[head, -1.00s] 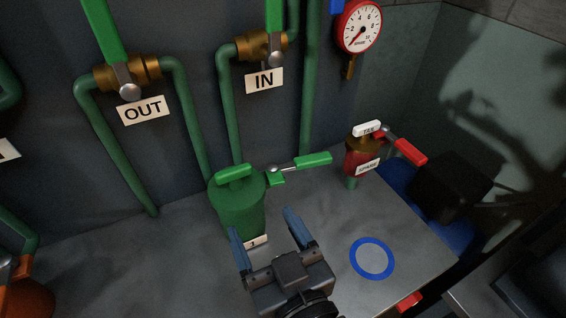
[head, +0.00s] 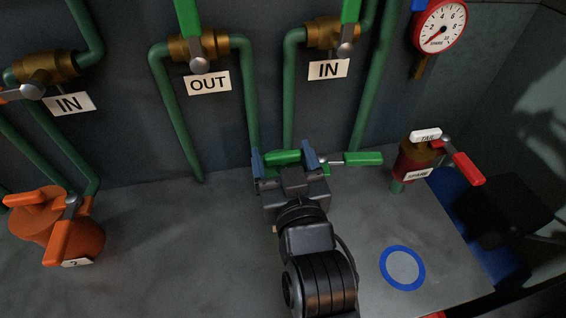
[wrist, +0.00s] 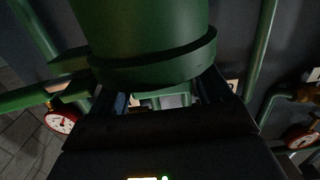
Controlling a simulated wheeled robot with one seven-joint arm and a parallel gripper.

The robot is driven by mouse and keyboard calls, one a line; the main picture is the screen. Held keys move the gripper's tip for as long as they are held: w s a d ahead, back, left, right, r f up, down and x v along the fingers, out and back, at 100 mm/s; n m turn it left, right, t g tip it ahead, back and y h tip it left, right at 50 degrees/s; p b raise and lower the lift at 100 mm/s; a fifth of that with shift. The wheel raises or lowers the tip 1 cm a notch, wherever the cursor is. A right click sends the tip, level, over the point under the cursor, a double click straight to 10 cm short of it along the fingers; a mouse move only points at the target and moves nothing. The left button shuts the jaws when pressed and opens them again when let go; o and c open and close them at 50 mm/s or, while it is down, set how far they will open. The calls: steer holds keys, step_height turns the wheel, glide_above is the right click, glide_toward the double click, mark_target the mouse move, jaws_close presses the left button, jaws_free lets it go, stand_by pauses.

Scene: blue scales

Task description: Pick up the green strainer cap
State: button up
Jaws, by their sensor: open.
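The green strainer cap shows in the head view as a green bar handle (head: 283,157) on top of the strainer body, which my gripper mostly hides. In the wrist view its round green rim (wrist: 165,68) fills the upper middle, with the body above it in the picture. My gripper (head: 283,154) is open, with one blue finger on each side of the bar handle. In the wrist view the fingers stand beside the lighter green handle (wrist: 165,101). I cannot tell whether they touch it.
A green lever (head: 362,158) sticks out just right of the cap. A red spare strainer (head: 412,163) with a red lever stands further right. A blue ring (head: 402,268) marks the bench in front. An orange strainer (head: 75,240) stands at left. Green pipes (head: 288,100) run behind.

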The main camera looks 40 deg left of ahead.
steer(key=c, duration=1)
steer(key=shift+c, duration=0.5)
steer(key=shift+r, duration=0.15)
